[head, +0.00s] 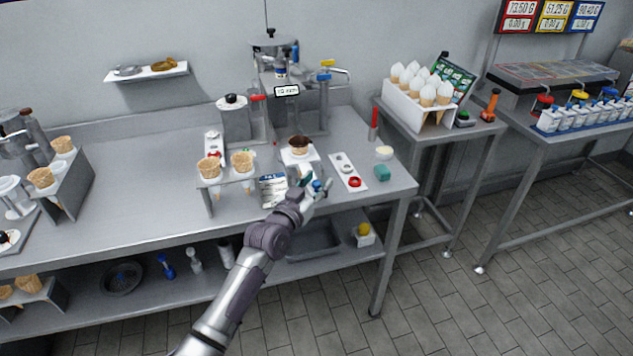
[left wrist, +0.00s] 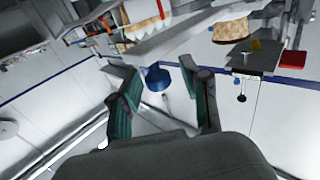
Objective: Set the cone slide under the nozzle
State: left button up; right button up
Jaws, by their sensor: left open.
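The cone slide (head: 299,155) is a small white plate at the front of the dispensing machine. My left gripper (head: 317,187) is just in front of the slide, at the counter's front edge. In the left wrist view its two fingers (left wrist: 162,98) are apart with nothing clamped. A blue knob (left wrist: 157,77) shows between and beyond them; I cannot tell whether it belongs to the slide. My right gripper is not in view.
A cone holder (head: 227,176) stands to the left of the slide. A printed card (head: 272,190) is beside my gripper. The counter's left middle is clear.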

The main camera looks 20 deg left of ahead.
pick_arm(q)
jog(key=c, duration=0.7)
grip_shut()
